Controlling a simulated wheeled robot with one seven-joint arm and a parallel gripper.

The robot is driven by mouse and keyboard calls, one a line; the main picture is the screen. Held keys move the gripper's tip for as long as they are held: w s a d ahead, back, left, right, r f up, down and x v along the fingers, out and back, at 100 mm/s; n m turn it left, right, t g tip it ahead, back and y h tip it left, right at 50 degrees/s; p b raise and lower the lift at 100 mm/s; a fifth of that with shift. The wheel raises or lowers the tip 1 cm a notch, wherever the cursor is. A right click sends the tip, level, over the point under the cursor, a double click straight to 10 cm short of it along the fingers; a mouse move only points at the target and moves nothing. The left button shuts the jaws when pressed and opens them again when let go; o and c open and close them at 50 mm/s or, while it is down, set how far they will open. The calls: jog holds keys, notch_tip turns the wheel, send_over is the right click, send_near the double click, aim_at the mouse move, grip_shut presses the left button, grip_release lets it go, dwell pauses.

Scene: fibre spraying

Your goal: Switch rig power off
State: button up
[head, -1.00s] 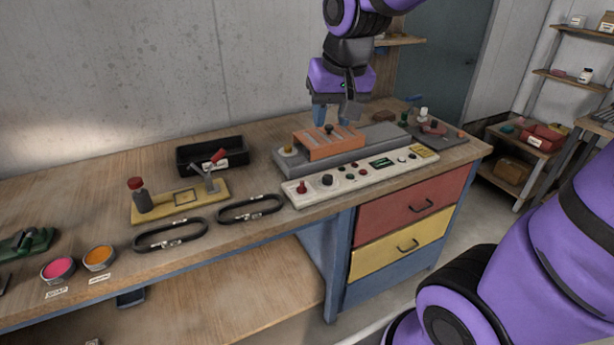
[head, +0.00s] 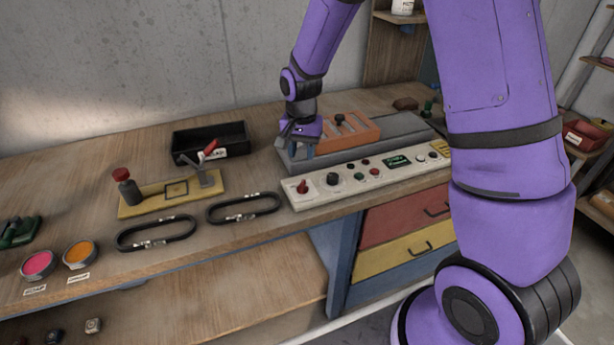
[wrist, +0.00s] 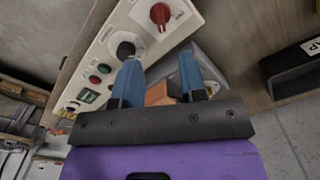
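The pale control panel (head: 375,168) lies along the front of the bench. At its left end is a red rotary switch (head: 302,187), also seen in the wrist view (wrist: 160,14). A black knob (head: 333,179) sits to the right of it. My gripper (head: 301,150) is low over the left end of the grey machine base, behind the panel. In the wrist view my gripper (wrist: 158,72) has its two blue fingers apart with nothing held between them. The red switch lies beyond the fingertips and is not touched. Which label the switch carries cannot be read.
An orange slotted block (head: 352,135) sits on the grey base (head: 400,126) just right of my gripper. A black bin (head: 184,146), a yellow plate (head: 150,204) with a red-handled lever and two black loops (head: 245,206) lie to the left. Bare bench separates them.

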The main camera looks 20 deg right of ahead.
aim_at(302, 183)
notch_tip(302, 183, down, 11)
jog(key=shift+w+f, duration=0.1)
dwell(0.5)
grip_shut()
